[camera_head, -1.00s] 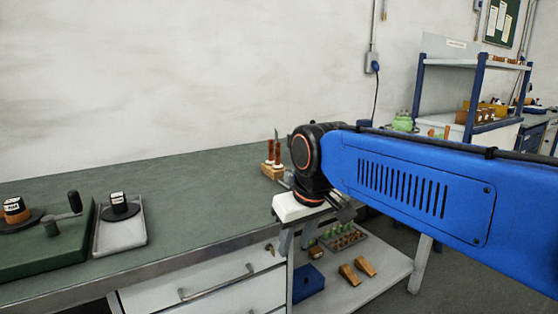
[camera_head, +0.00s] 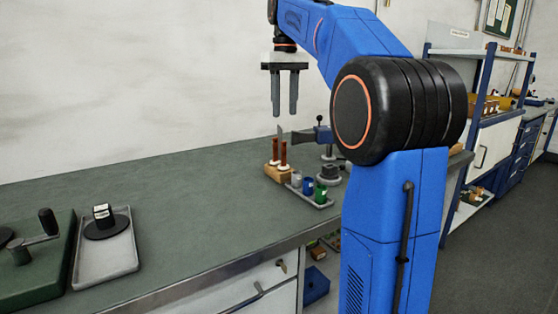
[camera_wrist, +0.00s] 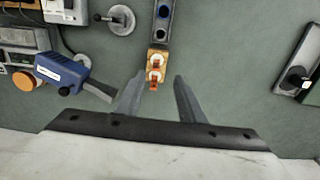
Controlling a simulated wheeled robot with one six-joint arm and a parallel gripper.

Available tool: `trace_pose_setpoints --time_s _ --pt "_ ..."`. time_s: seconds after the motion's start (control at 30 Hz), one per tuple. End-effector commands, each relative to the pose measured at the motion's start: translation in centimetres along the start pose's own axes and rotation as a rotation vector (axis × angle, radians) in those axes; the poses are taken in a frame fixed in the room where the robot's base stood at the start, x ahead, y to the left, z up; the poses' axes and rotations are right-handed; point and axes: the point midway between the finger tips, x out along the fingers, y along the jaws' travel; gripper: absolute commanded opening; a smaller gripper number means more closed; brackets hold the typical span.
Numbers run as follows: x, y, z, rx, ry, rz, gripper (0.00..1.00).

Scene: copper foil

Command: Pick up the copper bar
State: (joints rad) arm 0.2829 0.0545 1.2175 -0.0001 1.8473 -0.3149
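My gripper (camera_head: 284,112) hangs in the air above the green bench, pointing down, its two grey fingers apart with nothing between them. The open fingers also show in the wrist view (camera_wrist: 158,82). I cannot make out a copper bar for certain in either view. Below the gripper in the head view is a wooden holder (camera_head: 279,174) with two brown-handled tools. In the wrist view, the holder (camera_wrist: 159,58) shows just beyond the fingertips. My arm covers the right part of the bench in the head view.
A small grey tray (camera_head: 318,198) with coloured cups sits beside the holder. A blue device (camera_wrist: 62,70) lies left in the wrist view. A grey tray (camera_head: 88,268) and a green crank machine (camera_head: 40,282) stand at left. The bench (camera_head: 180,205) is clear between.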

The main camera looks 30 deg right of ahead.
Motion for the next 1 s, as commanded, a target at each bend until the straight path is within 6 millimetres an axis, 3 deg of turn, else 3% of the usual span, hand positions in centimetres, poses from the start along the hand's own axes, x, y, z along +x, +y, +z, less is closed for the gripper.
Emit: trace_pose_setpoints --time_s 0.27,0.8,1.0 --pt "-0.2 1.4 -1.2 -0.002 -0.023 -0.008 0.36" --pt "8.8 1.2 -0.9 -0.002 -0.023 -0.008 0.36" --pt "11.0 1.2 -0.9 -0.002 -0.023 -0.007 0.36"
